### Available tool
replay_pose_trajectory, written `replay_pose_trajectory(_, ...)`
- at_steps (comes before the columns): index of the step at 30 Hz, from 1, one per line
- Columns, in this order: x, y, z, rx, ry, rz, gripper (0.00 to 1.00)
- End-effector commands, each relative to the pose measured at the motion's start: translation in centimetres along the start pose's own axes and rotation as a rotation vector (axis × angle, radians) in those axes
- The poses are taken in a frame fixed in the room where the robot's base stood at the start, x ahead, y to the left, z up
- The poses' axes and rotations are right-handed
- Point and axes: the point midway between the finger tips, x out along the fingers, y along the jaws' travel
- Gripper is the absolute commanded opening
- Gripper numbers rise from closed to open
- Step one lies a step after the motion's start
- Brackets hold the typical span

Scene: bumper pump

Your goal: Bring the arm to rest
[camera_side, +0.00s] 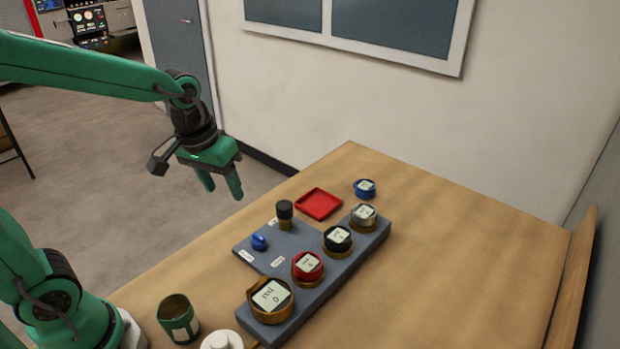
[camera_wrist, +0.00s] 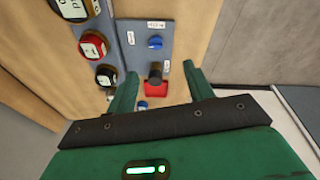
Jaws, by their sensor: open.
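My gripper (camera_side: 221,188) is green and hangs in the air past the left edge of the table, above the floor. Its two fingers are apart with nothing between them. In the wrist view my gripper (camera_wrist: 165,88) is also open, and the fingers frame the black knob and the red tray beyond. The grey panel (camera_side: 330,285) on the table carries a row of round dial-like pieces, a blue knob (camera_side: 259,242) and a black-topped knob (camera_side: 284,212). My gripper touches none of them.
A red tray (camera_side: 318,204) and a loose blue-ringed piece (camera_side: 365,188) lie behind the panel. A green cup (camera_side: 178,318) and a white round object (camera_side: 222,340) stand at the front near my base. The table's right side is bare.

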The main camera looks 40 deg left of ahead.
Motion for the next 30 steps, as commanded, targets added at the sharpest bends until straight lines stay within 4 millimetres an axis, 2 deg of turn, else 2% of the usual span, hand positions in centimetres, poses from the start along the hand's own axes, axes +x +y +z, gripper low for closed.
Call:
replay_pose_trajectory(6,-2.9,-0.9,2.1,0.073,0.082,0.018,0.52)
replay_pose_trajectory(15,-5.7,-2.1,5.3,0.175,0.188,0.030,0.52)
replay_pose_trajectory(22,-6.8,-2.8,7.2,0.237,0.251,0.030,0.52)
replay_pose_trajectory(30,-7.0,-3.0,7.9,0.260,0.273,0.029,0.52)
